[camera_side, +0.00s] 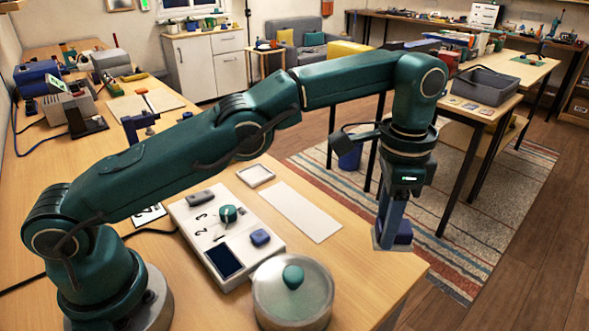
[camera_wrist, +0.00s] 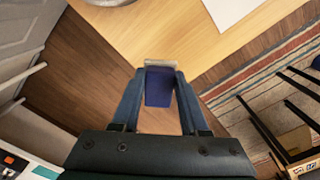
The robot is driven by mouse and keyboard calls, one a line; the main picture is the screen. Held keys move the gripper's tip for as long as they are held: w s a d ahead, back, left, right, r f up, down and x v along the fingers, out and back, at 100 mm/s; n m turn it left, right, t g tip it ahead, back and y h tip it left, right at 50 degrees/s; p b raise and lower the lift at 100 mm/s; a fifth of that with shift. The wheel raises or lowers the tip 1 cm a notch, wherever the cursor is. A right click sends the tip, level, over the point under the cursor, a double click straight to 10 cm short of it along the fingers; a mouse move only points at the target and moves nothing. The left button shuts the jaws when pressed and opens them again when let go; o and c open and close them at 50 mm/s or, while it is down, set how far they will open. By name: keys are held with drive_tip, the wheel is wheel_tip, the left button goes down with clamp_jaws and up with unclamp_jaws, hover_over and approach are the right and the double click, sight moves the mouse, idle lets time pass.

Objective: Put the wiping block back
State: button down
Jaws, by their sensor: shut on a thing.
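My gripper (camera_side: 397,222) points straight down at the table's right corner, its fingers shut on a dark blue block, the wiping block (camera_side: 404,234). In the wrist view the wiping block (camera_wrist: 158,88) sits between both fingertips (camera_wrist: 160,92). A thin grey plate or tray (camera_side: 380,243) shows around the block's foot in the side view, and its pale edge (camera_wrist: 161,63) shows beyond the block in the wrist view. Whether the block rests on it or hangs just above cannot be told. The fingers partly hide the block.
A white strip (camera_side: 301,211) and a small white square tray (camera_side: 255,176) lie left of my gripper. A white panel (camera_side: 190,220) carries a blue button block (camera_side: 260,237) and a dark screen (camera_side: 223,261). A lidded round pot (camera_side: 292,305) stands in front. The table edge is close.

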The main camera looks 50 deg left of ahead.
drive_tip(key=s+a+r+n, duration=0.2)
drive_tip(key=a+n, duration=0.3)
drive_tip(key=a, duration=0.7)
drive_tip(key=s+a+r+n, duration=0.15)
drive_tip(key=a+n, duration=0.25)
drive_tip(key=a, duration=0.9)
drive_tip(key=w+d+f, duration=0.1)
drive_tip(key=d+f, duration=0.1)
drive_tip(key=d, duration=0.1)
drive_tip(key=w+d+f, duration=0.1)
drive_tip(key=d+f, duration=0.1)
drive_tip(key=d, duration=0.2)
drive_tip(key=w+d+f, duration=0.1)
drive_tip(key=d+f, duration=0.2)
drive_tip(key=shift+w+d, duration=0.3)
drive_tip(key=shift+d, duration=0.05)
drive_tip(key=shift+d+f, duration=0.1)
drive_tip(key=shift+f, duration=1.95)
drive_tip(key=shift+f, duration=0.1)
drive_tip(key=shift+c, duration=2.1)
unclamp_jaws()
drive_tip(key=shift+f, duration=0.1)
